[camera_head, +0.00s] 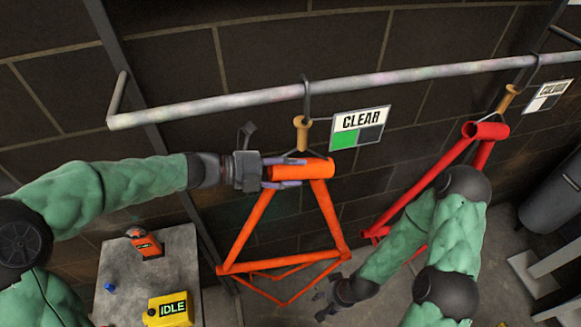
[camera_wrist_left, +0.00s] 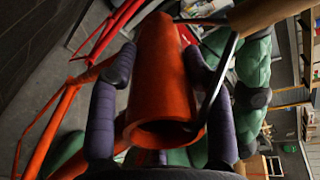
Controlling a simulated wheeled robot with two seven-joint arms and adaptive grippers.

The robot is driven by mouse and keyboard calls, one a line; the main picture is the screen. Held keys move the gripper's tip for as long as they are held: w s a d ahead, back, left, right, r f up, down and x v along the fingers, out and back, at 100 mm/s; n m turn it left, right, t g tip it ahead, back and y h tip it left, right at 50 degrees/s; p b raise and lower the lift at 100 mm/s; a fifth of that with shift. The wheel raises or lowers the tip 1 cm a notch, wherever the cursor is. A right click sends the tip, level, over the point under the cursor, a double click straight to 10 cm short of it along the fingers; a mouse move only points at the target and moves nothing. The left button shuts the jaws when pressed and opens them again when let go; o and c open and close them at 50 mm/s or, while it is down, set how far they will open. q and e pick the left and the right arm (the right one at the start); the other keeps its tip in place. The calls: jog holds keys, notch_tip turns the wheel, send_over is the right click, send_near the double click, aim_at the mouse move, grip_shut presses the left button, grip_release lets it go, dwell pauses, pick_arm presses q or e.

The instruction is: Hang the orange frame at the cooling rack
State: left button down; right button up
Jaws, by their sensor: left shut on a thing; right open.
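The orange frame (camera_head: 268,207) is upright by the wall, its triangle pointing down from the thick head tube. My left gripper (camera_head: 300,172) is shut on that tube; in the left wrist view, its dark padded fingers (camera_wrist_left: 160,62) lie on either side of the orange tube (camera_wrist_left: 163,85). A hook with a wooden handle (camera_head: 303,131) comes down from the grey rail (camera_head: 250,97) right above the tube. Its metal wire (camera_wrist_left: 222,75) runs beside the tube's open end; I cannot tell whether it bears the frame. My right gripper (camera_head: 332,298) is open and empty, below the frame's lower right corner.
A "CLEAR" sign (camera_head: 360,127) with a green field is on the wall right of the hook. A red frame (camera_head: 425,192) hangs from another hook (camera_head: 508,98) at right, partly behind my right arm. A grey stand (camera_head: 125,275) with a yellow "IDLE" box (camera_head: 170,311) is at lower left.

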pick_arm(q)
jog(key=shift+r, duration=0.25)
jog(key=shift+c, duration=2.2)
grip_release()
jog(key=shift+f, duration=0.1)
jog(key=shift+s+f, duration=0.1)
jog(key=shift+f, duration=0.15)
jog(key=v, duration=1.2)
jog(key=shift+r, duration=0.25)
